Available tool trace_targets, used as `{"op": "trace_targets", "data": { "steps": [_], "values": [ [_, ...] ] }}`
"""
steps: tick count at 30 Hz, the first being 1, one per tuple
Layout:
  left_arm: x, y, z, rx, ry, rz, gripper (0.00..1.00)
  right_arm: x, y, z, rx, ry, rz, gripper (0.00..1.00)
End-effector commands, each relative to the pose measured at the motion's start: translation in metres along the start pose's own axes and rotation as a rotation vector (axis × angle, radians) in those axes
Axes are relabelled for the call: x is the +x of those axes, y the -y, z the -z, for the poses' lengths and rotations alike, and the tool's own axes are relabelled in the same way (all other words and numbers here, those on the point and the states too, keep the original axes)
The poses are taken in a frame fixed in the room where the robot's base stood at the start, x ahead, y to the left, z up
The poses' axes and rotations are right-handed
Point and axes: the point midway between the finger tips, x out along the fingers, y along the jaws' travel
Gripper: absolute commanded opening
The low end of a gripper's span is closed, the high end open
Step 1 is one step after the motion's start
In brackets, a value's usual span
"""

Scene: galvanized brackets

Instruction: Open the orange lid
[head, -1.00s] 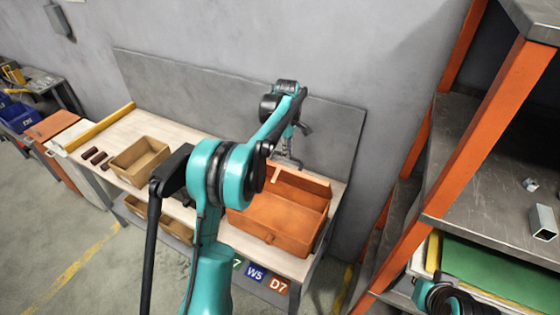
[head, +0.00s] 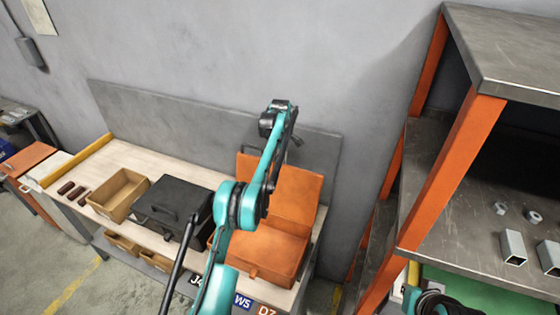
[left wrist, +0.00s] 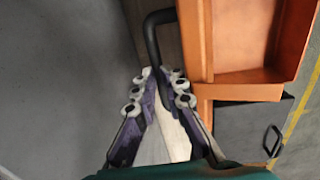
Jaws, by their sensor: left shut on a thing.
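The orange box (head: 262,254) stands on the bench, and its orange lid (head: 299,192) is up at the back, raised well clear of the opening. In the left wrist view the box's inside (left wrist: 243,40) shows. The lid's edge (left wrist: 193,45) is seen there beside a bent black handle (left wrist: 152,38). My left gripper (left wrist: 158,88) is shut on this handle, with the bar between its fingers. In the head view the gripper (head: 292,141) is at the lid's top edge, partly hidden by my arm. My right gripper is out of view.
A black case (head: 172,197) stands left of the orange box. Farther left are a cardboard bin (head: 119,193) and several small dark pieces (head: 72,192). A grey panel (head: 170,125) stands behind the bench. An orange-posted shelf (head: 450,175) is at the right.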

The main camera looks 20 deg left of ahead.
Motion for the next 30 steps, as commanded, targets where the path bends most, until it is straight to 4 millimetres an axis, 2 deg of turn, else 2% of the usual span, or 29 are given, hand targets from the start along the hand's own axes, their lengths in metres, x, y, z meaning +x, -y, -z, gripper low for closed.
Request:
{"op": "trace_targets", "data": {
  "steps": [1, 17, 18, 20, 26, 30],
  "values": [
    [0.018, 0.001, -0.008, 0.004, 0.011, 0.016, 0.0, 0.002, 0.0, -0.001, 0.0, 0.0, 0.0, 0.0],
    [0.021, -0.001, -0.008, 0.001, 0.011, 0.017, 0.0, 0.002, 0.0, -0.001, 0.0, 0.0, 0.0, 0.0],
    [0.021, -0.001, -0.008, 0.001, 0.011, 0.017, 0.19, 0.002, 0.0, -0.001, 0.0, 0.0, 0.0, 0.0],
    [0.021, -0.001, -0.008, 0.001, 0.011, 0.017, 0.32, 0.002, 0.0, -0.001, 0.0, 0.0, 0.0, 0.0],
    [0.017, -0.001, -0.008, 0.001, 0.011, 0.015, 0.32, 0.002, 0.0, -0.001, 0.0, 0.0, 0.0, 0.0],
    [-0.002, -0.001, -0.008, 0.001, 0.01, 0.011, 0.32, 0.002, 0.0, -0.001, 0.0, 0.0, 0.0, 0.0]
  ]
}}
